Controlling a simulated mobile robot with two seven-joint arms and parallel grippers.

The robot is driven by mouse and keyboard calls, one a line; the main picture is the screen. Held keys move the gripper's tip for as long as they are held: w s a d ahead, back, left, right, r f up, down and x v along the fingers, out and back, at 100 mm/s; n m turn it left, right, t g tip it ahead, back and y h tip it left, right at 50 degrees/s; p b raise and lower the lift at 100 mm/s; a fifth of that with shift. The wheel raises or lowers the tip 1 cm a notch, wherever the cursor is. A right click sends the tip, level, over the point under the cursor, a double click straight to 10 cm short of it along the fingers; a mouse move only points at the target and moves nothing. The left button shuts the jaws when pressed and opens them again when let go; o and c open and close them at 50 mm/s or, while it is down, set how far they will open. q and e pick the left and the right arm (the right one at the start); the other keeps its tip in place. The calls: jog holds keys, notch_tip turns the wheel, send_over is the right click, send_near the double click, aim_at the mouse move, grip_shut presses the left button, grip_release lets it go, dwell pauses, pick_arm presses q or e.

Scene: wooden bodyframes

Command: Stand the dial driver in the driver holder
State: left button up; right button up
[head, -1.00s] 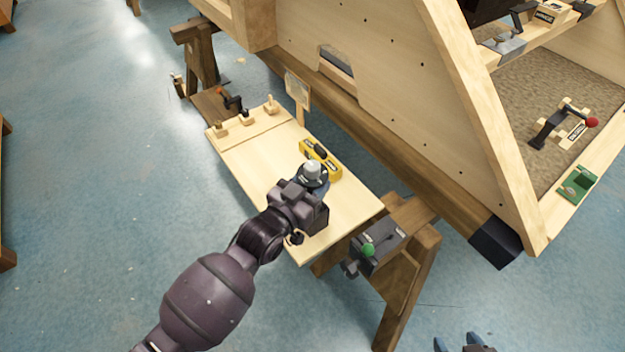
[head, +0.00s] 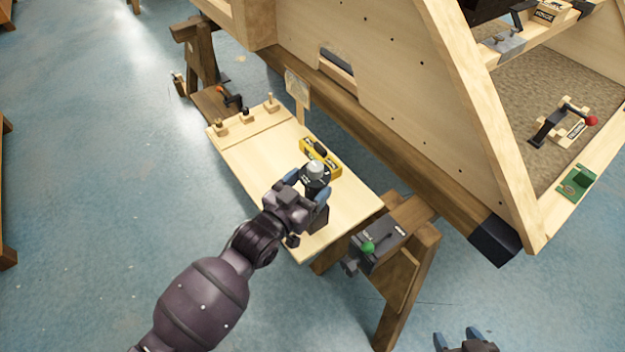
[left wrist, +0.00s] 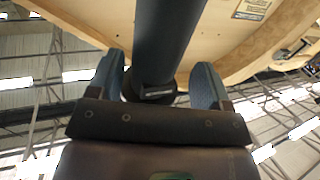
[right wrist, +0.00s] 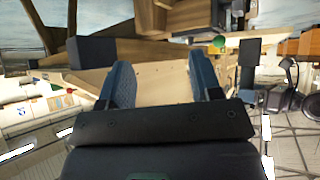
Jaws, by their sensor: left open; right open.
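The dial driver (head: 315,170), dark with a grey rounded top, stands roughly upright over the pale board. My left gripper (head: 307,187) is open, its blue fingers on either side of the driver. In the left wrist view the driver's dark shaft and wider collar (left wrist: 150,88) lie between the spread fingers (left wrist: 155,85), with a gap on each side. A dark block (head: 318,219) beside the gripper may be the driver holder; the driver's lower end is hidden, so I cannot tell whether it sits in it. My right gripper (head: 466,340) is open and empty, low in the head view.
A yellow block (head: 321,157) with a black part lies just behind the driver. Wooden pegs (head: 247,117) stand at the board's far end. A grey box with a green knob (head: 368,247) is at the near right. The large wooden frame (head: 400,120) rises behind.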

pick_arm(q)
jog(key=p+v, duration=0.2)
jog(key=v, duration=1.7)
jog(key=shift+s, duration=0.25)
pick_arm(e)
notch_tip(320, 180, up, 2)
jog(key=shift+r, duration=0.15)
pick_arm(q)
jog(key=shift+a+r, duration=0.1)
jog(key=s+a+f+n+g+y+p, duration=0.3)
jog(key=s+a+y, duration=0.7)
jog(key=a, duration=0.5)
jog(key=s+f+n+p, duration=0.1)
jog(key=s+n+p, duration=0.1)
jog(key=n, duration=0.1)
jog(key=shift+s+g+y, duration=0.15)
jog(key=shift+g+y, duration=0.15)
pick_arm(e)
notch_tip(320, 180, up, 4)
jog(key=shift+s+f+t, duration=0.1)
jog(key=shift+t, duration=0.2)
